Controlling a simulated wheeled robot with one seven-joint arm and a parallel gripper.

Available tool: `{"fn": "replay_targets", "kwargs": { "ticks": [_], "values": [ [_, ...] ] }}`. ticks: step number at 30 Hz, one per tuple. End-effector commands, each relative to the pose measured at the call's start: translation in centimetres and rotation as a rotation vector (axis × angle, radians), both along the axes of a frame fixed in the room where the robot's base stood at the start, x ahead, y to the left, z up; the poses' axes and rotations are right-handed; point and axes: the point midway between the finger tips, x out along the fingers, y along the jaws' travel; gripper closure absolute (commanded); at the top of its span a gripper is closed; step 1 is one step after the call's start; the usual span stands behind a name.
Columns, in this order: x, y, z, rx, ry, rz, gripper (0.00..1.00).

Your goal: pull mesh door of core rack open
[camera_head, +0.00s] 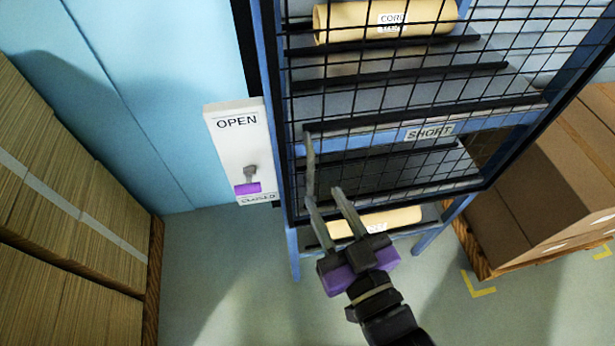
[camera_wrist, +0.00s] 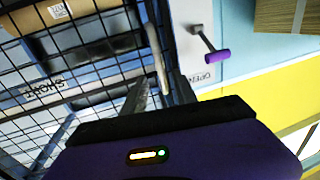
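The black mesh door (camera_head: 385,193) covers the front of the blue core rack (camera_head: 293,262); its left edge lies close to the rack's left post. I cannot tell whether it is slightly ajar. A grey upright bar handle (camera_head: 309,160) is on the door's left side; it also shows in the wrist view (camera_wrist: 155,50). My gripper (camera_head: 322,195) is at the handle's lower end. Its two fingers are apart. In the wrist view the handle appears between the fingers (camera_wrist: 160,88), with gaps; contact cannot be told.
Left of the door is a white plate (camera_head: 228,140) marked OPEN above; its purple-tipped lever (camera_head: 248,188) points down. Cardboard cores (camera_head: 350,65) lie on shelves behind the mesh. Stacked cardboard (camera_head: 70,190) stands left, a large carton (camera_head: 545,190) right. Floor between is clear.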

Motion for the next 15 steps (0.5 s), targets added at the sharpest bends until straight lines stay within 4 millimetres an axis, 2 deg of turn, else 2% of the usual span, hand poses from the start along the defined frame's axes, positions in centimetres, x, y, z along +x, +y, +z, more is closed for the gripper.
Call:
{"fn": "replay_targets", "kwargs": {
  "ticks": [15],
  "values": [
    [5.8,3.1,0.2,0.001,-0.002,0.001,0.66]
  ]
}}
